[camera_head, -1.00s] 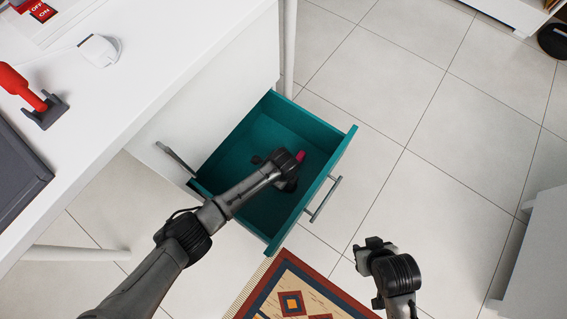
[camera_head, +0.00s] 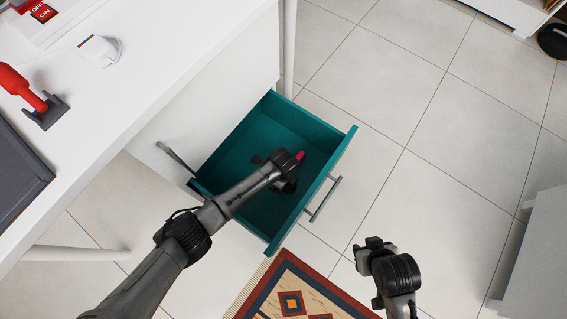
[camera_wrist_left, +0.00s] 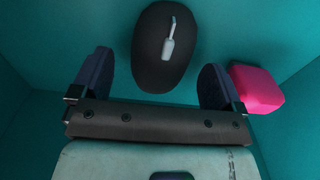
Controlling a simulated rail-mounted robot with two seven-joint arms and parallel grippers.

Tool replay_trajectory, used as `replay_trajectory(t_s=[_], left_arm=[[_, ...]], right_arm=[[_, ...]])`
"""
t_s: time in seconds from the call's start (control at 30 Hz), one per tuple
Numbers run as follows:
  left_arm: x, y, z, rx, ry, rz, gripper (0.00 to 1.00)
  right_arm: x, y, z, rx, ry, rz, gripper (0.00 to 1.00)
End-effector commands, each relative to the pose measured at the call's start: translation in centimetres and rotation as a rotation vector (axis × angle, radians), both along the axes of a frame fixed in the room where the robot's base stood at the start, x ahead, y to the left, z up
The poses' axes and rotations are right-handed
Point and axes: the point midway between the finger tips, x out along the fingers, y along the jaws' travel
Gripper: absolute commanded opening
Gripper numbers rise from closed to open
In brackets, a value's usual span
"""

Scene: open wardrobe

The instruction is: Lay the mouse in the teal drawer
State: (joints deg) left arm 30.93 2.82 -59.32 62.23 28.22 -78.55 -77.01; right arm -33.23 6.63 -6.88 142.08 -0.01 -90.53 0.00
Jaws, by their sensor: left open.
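The teal drawer (camera_head: 222,166) is pulled open under the white desk. My left gripper (camera_head: 279,170) is inside the drawer. In the left wrist view the dark, rounded mouse (camera_wrist_left: 152,68), with a pale mark on top, lies against the teal drawer floor, between and just beyond the fingers (camera_wrist_left: 157,80). The fingers are open and stand apart on either side, with gaps to the mouse. The mouse is hidden or not distinct in the head view. My right gripper (camera_head: 372,250) is outside the drawer over the floor; its jaw opening is unclear.
A pink block (camera_wrist_left: 257,88) lies in the drawer beside the right-hand finger; it also shows in the head view (camera_head: 301,155). The drawer's front has a metal handle (camera_head: 325,198). A patterned rug (camera_head: 291,303) lies below.

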Motion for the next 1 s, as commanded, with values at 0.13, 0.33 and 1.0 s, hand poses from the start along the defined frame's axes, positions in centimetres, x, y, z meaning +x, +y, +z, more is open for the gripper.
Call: replay_trajectory(t_s=[0.13, 0.33, 1.0], left_arm=[[0.1, 0.0, 2.5, -0.001, -0.001, 0.0, 0.93], [0.1, 0.0, 6.6, 0.0, -0.002, -0.001, 0.93], [0.0, 0.0, 13.5, -0.001, -0.001, 0.0, 0.93]], right_arm=[[0.0, 0.0, 1.8, 0.001, 0.0, -0.001, 0.43], [0.0, 0.0, 4.5, 0.001, 0.0, -0.001, 0.43], [0.0, -0.3, 8.2, -0.009, 0.0, 0.005, 0.43]])
